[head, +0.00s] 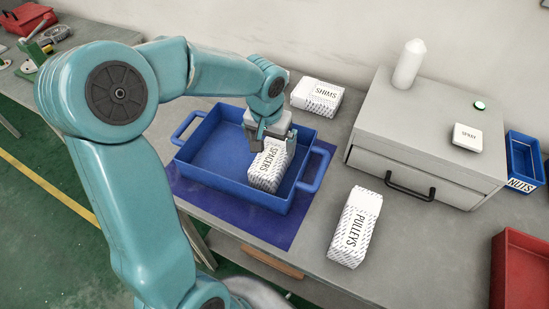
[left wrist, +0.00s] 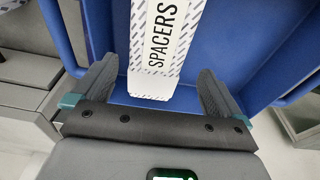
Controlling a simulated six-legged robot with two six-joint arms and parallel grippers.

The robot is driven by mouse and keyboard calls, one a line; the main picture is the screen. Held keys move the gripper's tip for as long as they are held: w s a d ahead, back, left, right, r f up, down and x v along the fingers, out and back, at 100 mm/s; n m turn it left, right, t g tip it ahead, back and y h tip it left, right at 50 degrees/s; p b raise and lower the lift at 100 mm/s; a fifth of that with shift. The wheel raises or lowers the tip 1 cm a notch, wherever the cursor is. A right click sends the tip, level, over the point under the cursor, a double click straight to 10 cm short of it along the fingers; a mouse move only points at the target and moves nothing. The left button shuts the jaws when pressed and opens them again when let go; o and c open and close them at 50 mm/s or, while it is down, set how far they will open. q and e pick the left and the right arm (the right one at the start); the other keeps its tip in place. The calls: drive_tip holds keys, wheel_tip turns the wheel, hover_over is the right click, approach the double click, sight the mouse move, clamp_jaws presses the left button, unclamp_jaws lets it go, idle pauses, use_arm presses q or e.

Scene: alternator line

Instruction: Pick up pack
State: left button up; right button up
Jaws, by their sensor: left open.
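A white pack labelled SPACERS (head: 268,165) stands inside the blue tray (head: 209,170), toward its right side. My left gripper (head: 269,138) is over the tray at the top end of this pack. In the left wrist view the SPACERS pack (left wrist: 160,45) lies between the two open fingers, with a gap on each side. A pack labelled SHIMS (head: 317,96) lies behind the tray. My right gripper is not in view.
The tray sits on a dark blue mat (head: 274,230). A grey drawer cabinet (head: 425,125) with a white bottle (head: 408,65) and a small SPARE box (head: 467,137) stands at right. A blue NUTS bin (head: 524,160) and a red bin (head: 519,270) are at the far right.

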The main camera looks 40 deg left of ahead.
sight(274, 150)
use_arm(q)
wheel_tip(274, 150, down, 2)
drive_tip(key=shift+d+f, duration=0.1)
drive_tip(key=shift+d, duration=0.05)
drive_tip(key=f, duration=0.2)
drive_tip(key=w+f+p, duration=0.1)
drive_tip(key=f, duration=0.1)
drive_tip(key=shift+w+f, duration=0.1)
drive_tip(key=shift+f, duration=0.25)
drive_tip(key=shift+c, duration=0.3)
drive_tip(key=c, duration=0.9)
drive_tip(key=shift+a+r, duration=0.1)
drive_tip(key=shift+a, duration=0.1)
